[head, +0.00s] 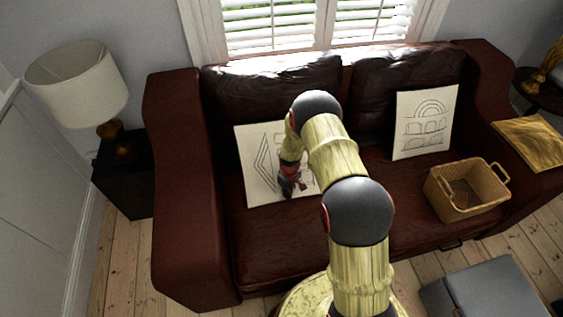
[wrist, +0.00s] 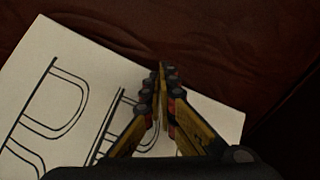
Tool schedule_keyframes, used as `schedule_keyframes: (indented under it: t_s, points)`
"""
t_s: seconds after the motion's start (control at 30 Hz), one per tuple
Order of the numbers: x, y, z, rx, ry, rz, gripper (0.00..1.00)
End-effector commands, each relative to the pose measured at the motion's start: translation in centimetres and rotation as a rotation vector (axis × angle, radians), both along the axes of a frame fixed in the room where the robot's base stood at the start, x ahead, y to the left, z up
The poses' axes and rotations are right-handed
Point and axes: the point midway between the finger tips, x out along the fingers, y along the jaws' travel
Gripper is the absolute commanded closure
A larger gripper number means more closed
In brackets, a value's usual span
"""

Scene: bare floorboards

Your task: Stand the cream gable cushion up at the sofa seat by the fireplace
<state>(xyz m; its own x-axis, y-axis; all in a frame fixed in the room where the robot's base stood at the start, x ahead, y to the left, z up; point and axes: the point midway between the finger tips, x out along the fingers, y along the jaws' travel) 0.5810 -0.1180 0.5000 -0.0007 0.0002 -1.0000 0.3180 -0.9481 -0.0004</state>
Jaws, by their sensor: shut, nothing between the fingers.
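A cream cushion (head: 255,165) with dark line drawing, including a pointed gable-like shape, is on the left part of the sofa seat. It looks laid back low, but its exact tilt is hard to tell. My arm hides its right part. In the wrist view the cream cushion (wrist: 60,75) fills the left and lower middle, with dark leather beyond its edge. My gripper (head: 293,190) is over the cushion's lower right part, and its fingers (wrist: 160,75) are shut together with nothing between them. Whether the fingertips touch the cushion is unclear.
The dark red leather sofa (head: 190,200) stands below a shuttered window. A second cream cushion (head: 425,120) with arches leans upright on the right backrest. A wicker basket (head: 465,190) sits on the right seat. A lamp (head: 80,85) stands left; a grey block (head: 485,290) is front right.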

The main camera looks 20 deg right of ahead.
Motion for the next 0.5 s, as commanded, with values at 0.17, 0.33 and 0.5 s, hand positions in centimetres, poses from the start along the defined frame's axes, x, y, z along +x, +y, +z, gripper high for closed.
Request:
schedule_keyframes:
  t_s: [0.17,0.33,0.5]
  points:
    - [0.9,-0.2,-0.1,-0.001,-0.001,0.0,1.0]
    - [1.6,-0.3,-0.1,0.0,-0.001,0.0,1.0]
    - [2.5,-0.5,0.0,-0.001,-0.004,0.0,1.0]
